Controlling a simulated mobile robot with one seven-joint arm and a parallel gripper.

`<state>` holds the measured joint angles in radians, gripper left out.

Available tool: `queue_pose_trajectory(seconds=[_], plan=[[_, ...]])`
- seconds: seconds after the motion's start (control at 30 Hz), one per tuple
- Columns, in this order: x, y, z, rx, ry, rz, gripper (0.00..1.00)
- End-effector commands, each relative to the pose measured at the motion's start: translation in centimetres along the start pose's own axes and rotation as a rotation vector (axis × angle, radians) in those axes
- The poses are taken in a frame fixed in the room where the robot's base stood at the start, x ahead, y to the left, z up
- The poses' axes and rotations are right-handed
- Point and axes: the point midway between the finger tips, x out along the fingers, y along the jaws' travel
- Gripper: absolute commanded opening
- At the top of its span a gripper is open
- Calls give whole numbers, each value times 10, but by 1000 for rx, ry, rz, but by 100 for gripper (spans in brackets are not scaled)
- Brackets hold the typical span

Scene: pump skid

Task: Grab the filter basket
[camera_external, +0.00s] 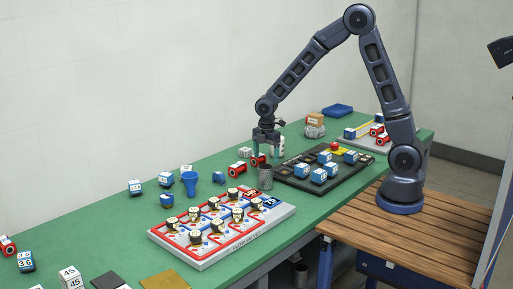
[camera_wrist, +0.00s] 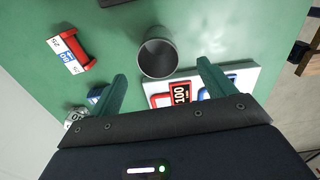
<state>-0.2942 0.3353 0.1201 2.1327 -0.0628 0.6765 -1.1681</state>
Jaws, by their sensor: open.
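The filter basket appears to be the grey, open-topped metal cup (camera_external: 265,178), upright on the green bench just behind the white valve board. In the wrist view the cup (camera_wrist: 158,52) lies ahead of and between my two green fingers, with its dark inside showing. My gripper (camera_external: 268,155) is open and empty, pointing down above the bench near the cup. In the wrist view my fingertips (camera_wrist: 161,70) are spread wider than the cup. I see no contact with it, and the height gap is hard to judge.
The white board (camera_external: 222,227) with several black-topped valves stands close in front of the cup. A black tray (camera_external: 290,178) with blue-and-white blocks is to its right. A blue funnel cup (camera_external: 190,183) is left. A red-and-white part (camera_wrist: 72,52) lies nearby. Green bench (camera_external: 110,225) is partly clear.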

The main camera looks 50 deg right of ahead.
Motion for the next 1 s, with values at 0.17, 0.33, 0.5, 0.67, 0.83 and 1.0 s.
queue_pose_trajectory(seconds=[0.17,0.33,0.5,0.67,0.83,1.0], plan=[[24,0,1,2,-1,-2,82],[33,0,1,2,-1,-1,82],[43,1,0,1,-1,-2,82],[63,3,-1,3,-1,-3,82],[82,3,-1,3,0,-1,82],[84,3,0,3,0,1,82]])
